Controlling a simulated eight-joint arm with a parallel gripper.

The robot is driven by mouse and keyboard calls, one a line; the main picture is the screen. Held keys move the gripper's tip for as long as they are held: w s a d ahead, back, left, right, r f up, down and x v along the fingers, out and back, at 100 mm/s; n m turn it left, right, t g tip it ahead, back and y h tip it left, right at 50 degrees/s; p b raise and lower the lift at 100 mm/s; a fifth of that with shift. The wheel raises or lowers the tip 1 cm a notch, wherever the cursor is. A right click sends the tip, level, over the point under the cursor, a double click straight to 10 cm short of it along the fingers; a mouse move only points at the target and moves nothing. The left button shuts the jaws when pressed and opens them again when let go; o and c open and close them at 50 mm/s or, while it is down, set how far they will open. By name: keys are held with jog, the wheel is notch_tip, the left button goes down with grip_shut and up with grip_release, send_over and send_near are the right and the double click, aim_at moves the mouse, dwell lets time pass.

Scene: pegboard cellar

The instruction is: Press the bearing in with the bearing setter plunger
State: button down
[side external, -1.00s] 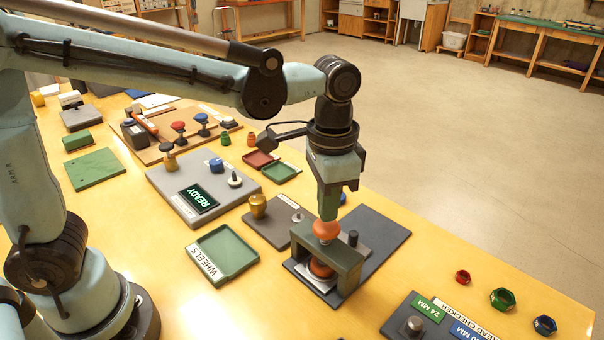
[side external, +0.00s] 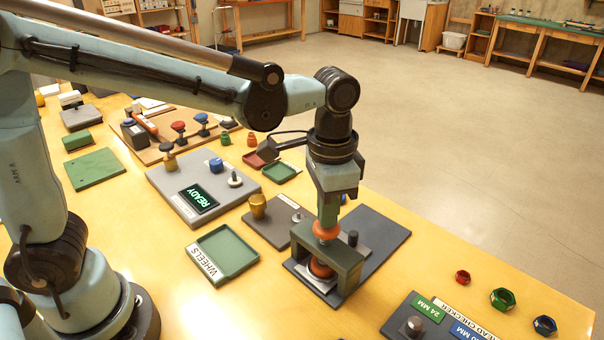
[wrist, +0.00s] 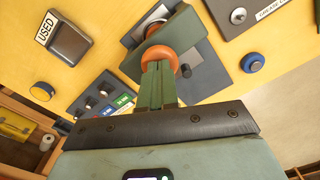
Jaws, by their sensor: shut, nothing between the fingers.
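The bearing setter is a dark grey-green arch (side external: 345,262) on a dark base. Its plunger has an orange knob (side external: 326,231) standing above the arch. An orange round part (side external: 319,268) sits under the arch on a pale plate (side external: 300,271). The bearing itself is too hidden to tell. My gripper (side external: 328,218) points down, shut and empty, with its green fingertips at the top of the knob. In the wrist view my shut fingers (wrist: 158,72) overlap the orange knob (wrist: 170,52). They appear to touch it, but the contact is partly hidden.
A grey panel (side external: 172,204) reading READY, a green WHEELS tray (side external: 225,252) and a brown board with a gold cup (side external: 258,206) lie to the left. Bare table lies in front.

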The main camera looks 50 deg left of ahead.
jog(key=shift+f, duration=0.85)
jog(key=shift+r, duration=3.05)
jog(key=s+a+f+n+t, duration=0.1)
jog(key=s+a+n+t, duration=0.1)
jog(key=a, duration=0.5)
jog(key=s+a+f+n+t, duration=0.2)
jog(key=s+a+n+t, duration=0.1)
jog(key=a, duration=0.4)
jog(key=shift+s+a+n+t, duration=0.25)
jog(key=shift+n+t, duration=0.25)
jog(key=shift+t, duration=0.6)
